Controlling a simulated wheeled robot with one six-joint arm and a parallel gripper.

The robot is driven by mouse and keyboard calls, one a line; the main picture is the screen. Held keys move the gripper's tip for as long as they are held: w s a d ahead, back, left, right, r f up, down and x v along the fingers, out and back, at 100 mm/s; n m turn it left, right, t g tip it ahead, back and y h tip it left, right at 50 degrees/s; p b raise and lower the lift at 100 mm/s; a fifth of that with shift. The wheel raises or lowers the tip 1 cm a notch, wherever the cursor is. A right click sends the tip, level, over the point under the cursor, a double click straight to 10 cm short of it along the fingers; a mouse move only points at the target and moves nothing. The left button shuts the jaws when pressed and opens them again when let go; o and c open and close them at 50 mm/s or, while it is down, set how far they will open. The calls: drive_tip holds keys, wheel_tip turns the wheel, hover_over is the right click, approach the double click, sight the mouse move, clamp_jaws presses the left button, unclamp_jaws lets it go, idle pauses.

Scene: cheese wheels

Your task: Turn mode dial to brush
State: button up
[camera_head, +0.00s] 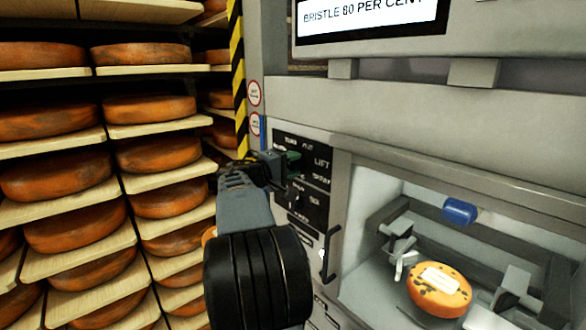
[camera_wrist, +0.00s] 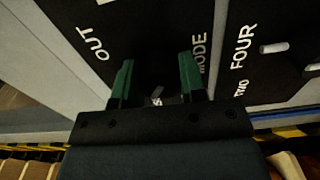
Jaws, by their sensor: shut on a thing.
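The black control panel (camera_head: 318,171) is on the machine's front, with white labels such as "LIFT". My gripper (camera_head: 284,162) is at its upper left part. In the wrist view, the two green fingers of my gripper (camera_wrist: 156,80) stand either side of the dark mode dial (camera_wrist: 157,96), with the word "MODE" beside the right finger and "OUT" to the left. The gripper is shut on the dial, which is mostly hidden; its pointer's setting cannot be read. I cannot make out a "brush" label.
A display (camera_head: 370,18) above reads "BRISTLE 80 PER CENT". Right of the panel, an open bay holds an orange cheese wheel (camera_head: 425,300) with a white label and a blue part (camera_head: 460,211) above it. Shelves of cheese wheels (camera_head: 62,178) stand close on the left. A vertical handle (camera_head: 328,254) juts out below the panel.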

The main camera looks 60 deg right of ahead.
drive_tip(key=shift+n, duration=1.2)
drive_tip(key=o, duration=0.9)
drive_tip(key=shift+w+a+f+b, duration=0.1)
drive_tip(key=shift+w+a+b, duration=0.2)
drive_tip(key=shift+a, duration=0.2)
drive_tip(key=b+v, duration=0.3)
drive_tip(key=v, duration=0.9)
drive_tip(key=shift+a, duration=0.4)
